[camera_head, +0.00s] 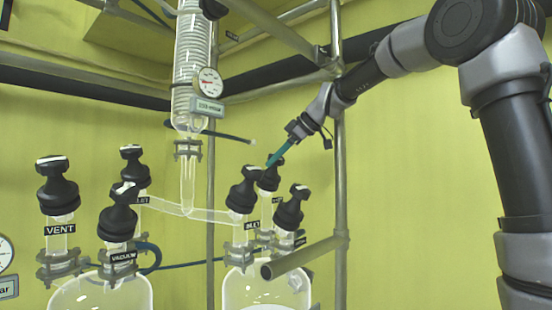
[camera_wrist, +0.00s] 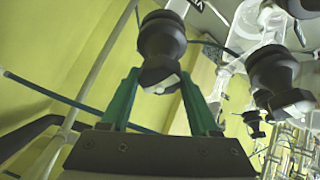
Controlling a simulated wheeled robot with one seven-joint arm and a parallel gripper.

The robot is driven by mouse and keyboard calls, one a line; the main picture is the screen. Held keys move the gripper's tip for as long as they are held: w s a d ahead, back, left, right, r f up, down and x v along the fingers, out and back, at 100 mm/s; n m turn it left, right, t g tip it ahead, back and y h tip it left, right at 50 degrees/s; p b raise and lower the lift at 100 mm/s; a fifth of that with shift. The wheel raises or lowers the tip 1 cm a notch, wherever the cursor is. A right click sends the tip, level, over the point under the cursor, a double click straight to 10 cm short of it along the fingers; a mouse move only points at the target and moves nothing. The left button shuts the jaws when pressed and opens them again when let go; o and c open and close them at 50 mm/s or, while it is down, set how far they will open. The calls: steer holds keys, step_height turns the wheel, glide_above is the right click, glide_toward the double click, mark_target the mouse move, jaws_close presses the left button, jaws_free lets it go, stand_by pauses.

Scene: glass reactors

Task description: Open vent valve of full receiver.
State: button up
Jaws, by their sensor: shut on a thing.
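My gripper (camera_head: 272,162) reaches down from the upper right with teal fingers, onto the rear black valve knob (camera_head: 269,180) of the right glass receiver (camera_head: 262,288). In the wrist view the fingers of my gripper (camera_wrist: 160,76) stand on either side of that black knob (camera_wrist: 162,38) and are shut on it. The label under this knob is mostly hidden and unreadable. The right receiver's other black knobs are at the left front (camera_head: 243,190) and right (camera_head: 290,208). The left receiver (camera_head: 100,292) carries a knob (camera_head: 57,185) above a VENT label. Liquid levels are unclear.
A metal post (camera_head: 339,180) stands just right of the right receiver, and a stub pipe (camera_head: 300,258) crosses in front of it. A glass condenser (camera_head: 187,70) with a gauge (camera_head: 209,82) hangs above, left of my gripper. Another black knob (camera_wrist: 275,75) is close by at right.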

steer(key=o, duration=1.4)
